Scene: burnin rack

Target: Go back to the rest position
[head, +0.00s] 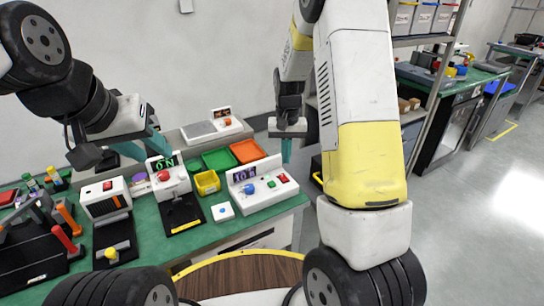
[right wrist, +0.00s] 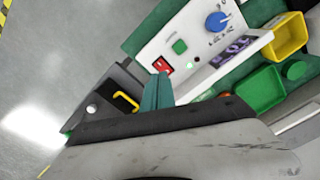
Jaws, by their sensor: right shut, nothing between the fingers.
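My left gripper (head: 143,146) hangs over the back left of the green bench, its teal fingers apart with nothing seen between them. My right gripper (head: 287,150) points down beyond the bench's right end, fingers together and empty. Its closed teal fingers also show in the right wrist view (right wrist: 157,91), in front of a white control box (right wrist: 190,50) with a blue knob, a red switch and a green button. In the head view that box (head: 262,190) stands below and left of the right gripper, apart from it.
The green bench (head: 145,225) carries a white device with a green display (head: 168,178), a yellow bin (head: 207,182), green and orange trays (head: 247,151), and a white box with a red switch (head: 105,198). Shelving (head: 432,40) stands at the right. The floor (head: 480,200) there is clear.

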